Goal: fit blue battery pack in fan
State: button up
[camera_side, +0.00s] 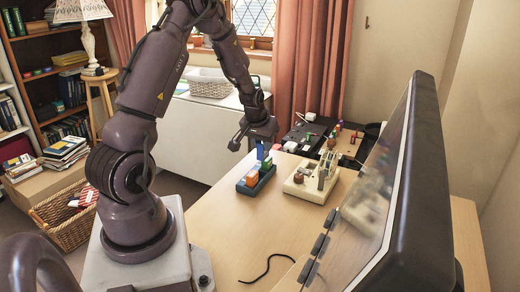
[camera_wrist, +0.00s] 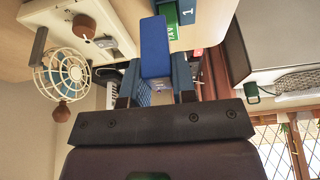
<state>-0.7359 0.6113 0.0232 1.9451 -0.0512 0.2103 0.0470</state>
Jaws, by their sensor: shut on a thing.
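My gripper (camera_side: 263,138) points down over the desk and is shut on the blue battery pack (camera_side: 260,152). In the wrist view the blue battery pack (camera_wrist: 155,45) sits between the two fingers (camera_wrist: 157,66). Just below it is a blue holder (camera_side: 247,188) with an orange block (camera_side: 252,177) and a green block (camera_side: 267,163). I cannot tell whether the pack is clear of the holder. The fan's cream base (camera_side: 304,188) stands to the right of the holder. The wrist view shows its white wire cage (camera_wrist: 60,74) at the left. The fan's battery opening is not clear.
A large dark-framed screen (camera_side: 400,170) stands at the right front of the desk. A black cable (camera_side: 265,268) lies on the bare desk in front. A dark tray (camera_side: 325,138) with small items is behind the fan. The desk left of the cable is clear.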

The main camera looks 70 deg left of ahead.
jog(key=shift+m, duration=0.6)
jog(key=w+f, duration=0.1)
jog(key=w, duration=0.2)
jog(key=w+f, duration=0.1)
jog(key=w, duration=0.3)
jog(key=w+f, duration=0.1)
jog(key=w, duration=0.3)
jog(key=shift+w+d, duration=0.1)
jog(key=shift+d, duration=0.3)
jog(key=r, duration=0.1)
send_over(313, 169)
jog(key=s+d, duration=0.2)
jog(key=shift+w+a+f+n, duration=0.15)
jog(key=shift+f+n, duration=0.15)
jog(key=shift+f, duration=0.55)
jog(key=shift+w+a+f+n, duration=0.1)
jog(key=shift+f+n, duration=0.2)
jog(key=shift+f, duration=0.5)
jog(key=shift+f, duration=1.65)
jog(key=o, duration=1.2)
jog(key=shift+c, duration=0.2)
